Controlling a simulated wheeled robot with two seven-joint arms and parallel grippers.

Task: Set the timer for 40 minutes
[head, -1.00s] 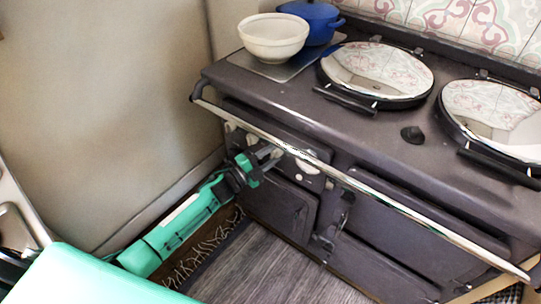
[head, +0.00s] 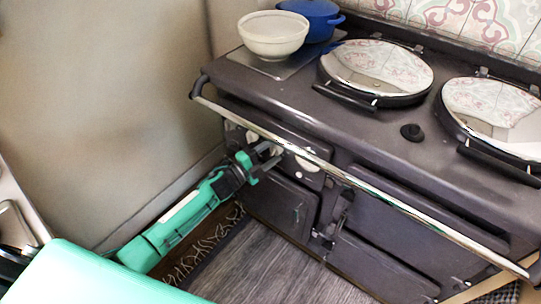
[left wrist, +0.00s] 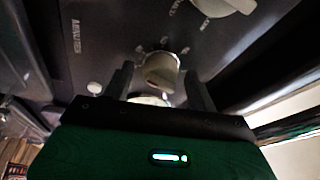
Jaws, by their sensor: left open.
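The dark range cooker (head: 330,130) has a control panel with cream knobs under its front rail. In the left wrist view, a cream knob (left wrist: 161,72) with a small reddish mark sits between the two fingers of my left gripper (left wrist: 160,88). The word MINUTES (left wrist: 76,37) and small dial marks are printed on the panel near it. The exact setting is not readable. My left gripper (head: 270,160) is open at the panel's left part, with its fingers either side of the knob; contact cannot be told. My right gripper is out of view.
A chrome rail (head: 330,168) runs across the cooker front, just above my left gripper. Another cream knob (left wrist: 224,5) is at the top of the wrist view. A white bowl (head: 273,38) and blue pot (head: 318,20) stand on top. The floor (head: 270,265) in front is clear.

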